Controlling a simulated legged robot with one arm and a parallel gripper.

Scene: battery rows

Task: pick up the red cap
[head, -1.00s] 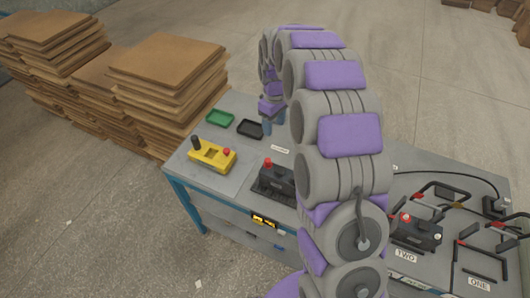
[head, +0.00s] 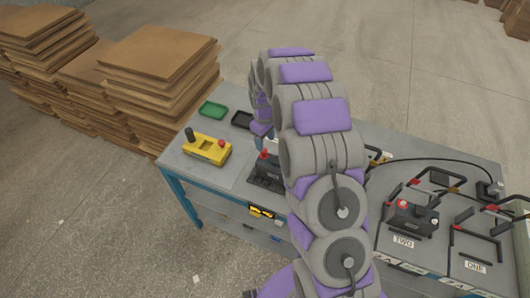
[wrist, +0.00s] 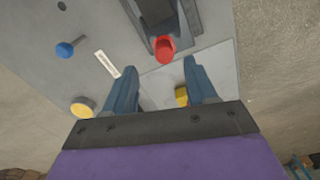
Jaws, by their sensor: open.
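A red cap (wrist: 165,49) sits on a dark block (wrist: 162,22) in the wrist view, just beyond the fingertips and roughly between their lines. My gripper (wrist: 160,66) is open, with its two blue fingers apart and nothing between them. In the head view a red cap (head: 264,154) stands on the black battery unit (head: 267,170) on the bench, and my gripper hangs close behind it. My arm hides part of the unit and most of the gripper.
Another battery (head: 412,218) with a red top stands right, by the TWO label. Board stacks (head: 155,75) stand beyond the bench.

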